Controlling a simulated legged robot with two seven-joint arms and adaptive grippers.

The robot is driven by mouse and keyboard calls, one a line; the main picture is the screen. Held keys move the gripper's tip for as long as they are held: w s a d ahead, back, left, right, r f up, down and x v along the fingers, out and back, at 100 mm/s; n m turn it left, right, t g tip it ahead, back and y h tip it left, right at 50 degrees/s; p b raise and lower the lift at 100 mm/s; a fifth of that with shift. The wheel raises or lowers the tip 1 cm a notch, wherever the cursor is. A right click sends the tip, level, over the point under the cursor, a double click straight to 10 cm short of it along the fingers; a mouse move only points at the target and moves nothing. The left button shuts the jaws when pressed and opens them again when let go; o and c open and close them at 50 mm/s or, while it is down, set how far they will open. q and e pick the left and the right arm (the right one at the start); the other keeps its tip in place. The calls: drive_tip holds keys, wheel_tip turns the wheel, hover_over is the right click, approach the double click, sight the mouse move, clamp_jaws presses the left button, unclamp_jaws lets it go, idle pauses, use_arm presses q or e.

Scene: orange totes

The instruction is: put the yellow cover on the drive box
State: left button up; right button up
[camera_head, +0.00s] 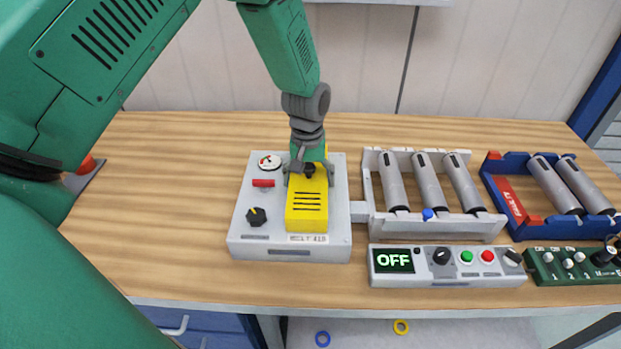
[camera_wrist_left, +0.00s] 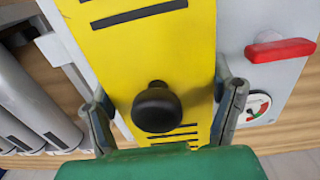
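The yellow cover (camera_head: 307,205) has black slots and a black knob. It lies lengthwise on top of the grey drive box (camera_head: 341,190), beside the gauge, red handle and black dial. I cannot tell whether it is fully seated. My left gripper (camera_head: 308,174) points down over the cover's far half and hides part of it. In the left wrist view the two fingers are spread apart at the cover's side edges, with the black knob (camera_wrist_left: 157,107) between them and clear of both. My right gripper is not in view.
Right of the box are a grey roller frame (camera_head: 440,228) and a blue roller frame (camera_head: 508,219). In front are a grey control panel reading OFF (camera_head: 450,280) and a green panel (camera_head: 565,270). The wooden table (camera_head: 170,240) is clear left of the box.

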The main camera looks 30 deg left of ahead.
use_arm(q)
drive_tip(key=o, duration=0.5)
drive_tip(key=shift+c, duration=0.2)
drive_tip(key=shift+r, duration=0.25)
wheel_tip(320, 180, up, 11)
drive_tip(key=shift+a+r, duration=0.15)
drive_tip(key=shift+r, duration=0.05)
drive_tip(key=shift+f, duration=0.1)
